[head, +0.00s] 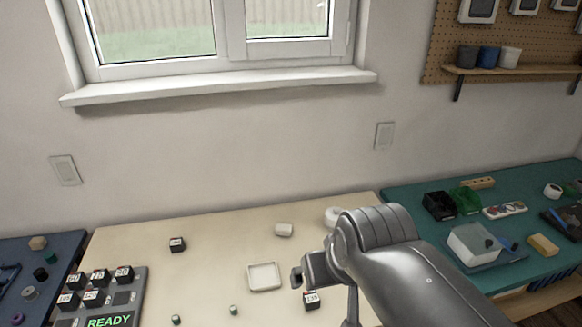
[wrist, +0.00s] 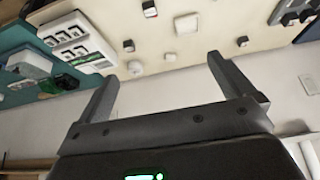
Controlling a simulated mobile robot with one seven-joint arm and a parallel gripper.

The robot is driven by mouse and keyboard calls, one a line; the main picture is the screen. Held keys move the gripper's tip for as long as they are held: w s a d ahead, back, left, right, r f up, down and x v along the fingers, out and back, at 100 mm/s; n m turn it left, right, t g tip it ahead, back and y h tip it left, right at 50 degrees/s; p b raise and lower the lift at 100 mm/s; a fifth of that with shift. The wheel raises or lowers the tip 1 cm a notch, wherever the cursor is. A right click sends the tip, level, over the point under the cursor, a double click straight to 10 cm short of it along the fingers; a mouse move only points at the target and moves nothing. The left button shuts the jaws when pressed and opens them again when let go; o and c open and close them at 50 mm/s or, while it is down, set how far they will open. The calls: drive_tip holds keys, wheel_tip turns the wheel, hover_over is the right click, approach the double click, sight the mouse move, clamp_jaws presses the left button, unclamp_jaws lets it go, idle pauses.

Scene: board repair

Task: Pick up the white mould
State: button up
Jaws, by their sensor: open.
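A shallow white square tray with a raised rim, which looks like the white mould (head: 264,276), lies flat on the pale table, left of my gripper (head: 318,285). In the wrist view the mould (wrist: 186,23) is near the top, beyond the fingers. My gripper (wrist: 162,68) is open, with nothing between its fingers, and is apart from the mould. In the head view my arm comes in from the lower right and hides part of the table.
A small white block (head: 284,230) and a white round piece (head: 333,216), partly hidden by my arm, lie behind the mould. A labelled dark cube (head: 311,300) is near my gripper. A READY panel (head: 110,321) stands left. The table around the mould's left is clear.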

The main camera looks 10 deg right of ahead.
drive_tip(key=m+g, duration=0.1)
hover_over(337, 215)
drive_tip(key=s+a, duration=0.1)
drive_tip(key=s, duration=0.3)
wheel_tip(337, 215, down, 24)
drive_tip(key=x, duration=0.4)
drive_tip(key=shift+w, duration=0.25)
drive_tip(key=shift+d+x, duration=0.2)
drive_tip(key=shift+x, duration=1.4)
drive_tip(key=shift+d+x, duration=0.2)
drive_tip(key=shift+x, duration=1.4)
drive_tip(key=shift+w, duration=0.1)
drive_tip(key=shift+c, duration=0.5)
drive_tip(key=c, duration=1.1)
